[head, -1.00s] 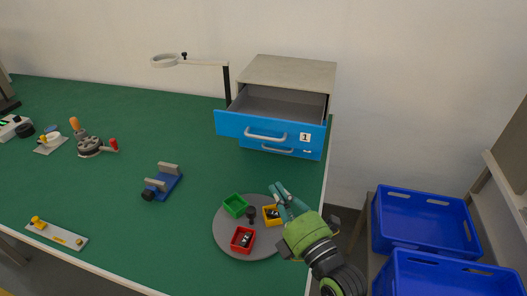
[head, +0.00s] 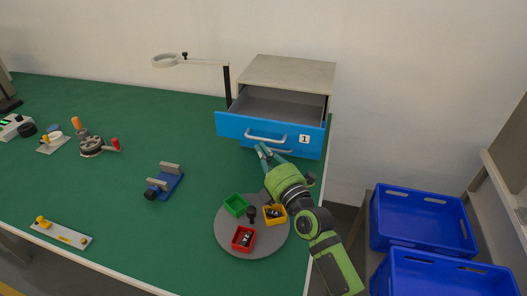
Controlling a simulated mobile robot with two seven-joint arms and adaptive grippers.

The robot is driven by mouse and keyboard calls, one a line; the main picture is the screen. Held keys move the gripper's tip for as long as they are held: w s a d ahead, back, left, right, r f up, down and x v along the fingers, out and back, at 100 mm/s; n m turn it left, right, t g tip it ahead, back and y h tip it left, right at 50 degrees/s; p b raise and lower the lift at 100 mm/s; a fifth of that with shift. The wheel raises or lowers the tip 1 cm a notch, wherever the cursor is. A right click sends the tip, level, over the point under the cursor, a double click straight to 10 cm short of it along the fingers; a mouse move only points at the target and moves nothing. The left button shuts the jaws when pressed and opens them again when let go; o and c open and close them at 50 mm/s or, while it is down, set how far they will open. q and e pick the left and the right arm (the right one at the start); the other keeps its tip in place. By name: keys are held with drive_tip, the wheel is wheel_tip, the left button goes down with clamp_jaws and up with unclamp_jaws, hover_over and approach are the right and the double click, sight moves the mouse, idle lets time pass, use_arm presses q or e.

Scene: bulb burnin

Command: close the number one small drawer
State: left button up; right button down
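The number one small drawer (head: 232,127) is the upper drawer of a small grey cabinet (head: 290,72) at the back right of the green table in the head view. It has a blue front with a light handle (head: 266,138) and a "1" label. It is pulled out, and its grey inside shows as empty. My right gripper (head: 262,148) is just in front of and below the drawer's handle, in front of the lower drawer. Whether it touches the front is unclear. Its fingertips look close together and hold nothing visible. My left gripper is not in view.
A magnifier lamp (head: 190,62) stands left of the cabinet. A blue fixture (head: 166,186) is left of the turntable. Blue crates (head: 420,215) stand beyond the table's right edge.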

sight(279, 117)
use_arm(q)
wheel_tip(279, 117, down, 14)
drive_tip(key=b, duration=1.4)
use_arm(e)
drive_tip(key=w+d, duration=0.1)
drive_tip(key=w, duration=0.3)
drive_tip(key=w+d, duration=0.1)
drive_tip(key=w, duration=0.3)
drive_tip(key=w+d, duration=0.2)
drive_tip(key=w, duration=0.2)
drive_tip(key=shift+w+f, duration=0.25)
drive_tip(key=shift+w, duration=0.15)
drive_tip(key=w+b, duration=0.3)
drive_tip(key=shift+d+r, duration=0.2)
drive_tip(key=shift+d, duration=0.15)
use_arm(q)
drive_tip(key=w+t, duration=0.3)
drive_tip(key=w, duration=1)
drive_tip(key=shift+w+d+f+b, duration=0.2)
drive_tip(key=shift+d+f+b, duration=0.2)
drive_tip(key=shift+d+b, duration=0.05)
use_arm(e)
drive_tip(key=shift+r, duration=0.2)
